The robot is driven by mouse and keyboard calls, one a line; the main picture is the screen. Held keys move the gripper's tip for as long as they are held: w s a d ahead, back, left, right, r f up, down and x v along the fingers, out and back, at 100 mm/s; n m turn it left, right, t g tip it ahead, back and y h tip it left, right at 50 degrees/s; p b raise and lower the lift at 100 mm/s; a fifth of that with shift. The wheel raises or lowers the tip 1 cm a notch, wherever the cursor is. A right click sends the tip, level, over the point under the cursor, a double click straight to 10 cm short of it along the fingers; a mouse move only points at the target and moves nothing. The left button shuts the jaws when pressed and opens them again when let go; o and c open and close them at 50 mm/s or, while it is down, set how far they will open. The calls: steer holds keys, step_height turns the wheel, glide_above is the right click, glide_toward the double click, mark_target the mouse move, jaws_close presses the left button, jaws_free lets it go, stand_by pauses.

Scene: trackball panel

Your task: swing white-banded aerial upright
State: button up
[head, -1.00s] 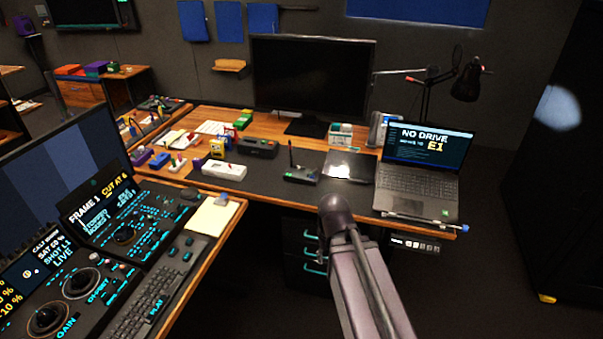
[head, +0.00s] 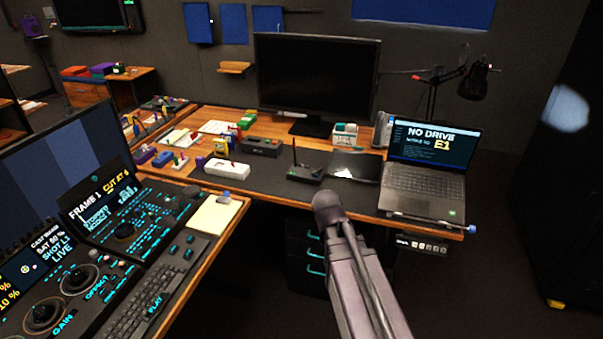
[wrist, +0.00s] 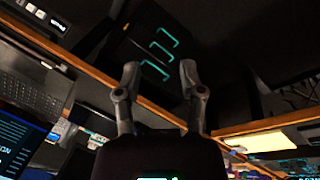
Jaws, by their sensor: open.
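A small black box (head: 305,174) with a thin dark aerial (head: 294,152) stands on the dark mat of the far desk, left of the laptop. The aerial at its left side looks roughly upright; a white band is too small to make out, and any second aerial cannot be told apart. My gripper (wrist: 159,72) is open and empty in the wrist view, near the desk's front edge and the drawers. The box and aerial cannot be made out in the wrist view. In the head view my arm shows in front of the desk, but the gripper does not.
A laptop (head: 425,178) sits at the desk's right end. A large monitor (head: 316,80) stands behind the box. A white device (head: 227,169) and a dark unit (head: 262,147) lie to the left. Drawers with cyan handles (wrist: 158,52) are under the desk. A control console (head: 120,235) fills the left.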

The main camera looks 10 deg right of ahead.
steer(key=w+d+f+n+t+h+b, duration=0.1)
steer(key=w+f+n+t+h+b, duration=0.15)
steer(key=w, duration=0.35)
steer(key=w+d+f+n+t+h+b, duration=0.1)
steer(key=w+f+n+h+b, duration=0.1)
steer(key=w+n+b, duration=0.3)
steer(key=n+t+h+b, duration=0.3)
steer(key=n+t+b, duration=0.85)
steer(key=n, duration=0.55)
glide_toward(301, 166)
steer(key=shift+s+a+f+g+b, duration=0.2)
steer(key=shift+a+g+b, duration=0.1)
steer(key=shift+a, duration=0.2)
steer(key=shift+s+a+f+g+b, duration=0.2)
steer(key=shift+a+g+b, duration=0.1)
steer(key=shift+a, duration=0.2)
steer(key=shift+w, duration=0.15)
steer(key=x, duration=1.3)
steer(key=shift+w+d, duration=0.25)
steer(key=shift+w, duration=0.05)
steer(key=shift+c, duration=0.2)
jaws_close()
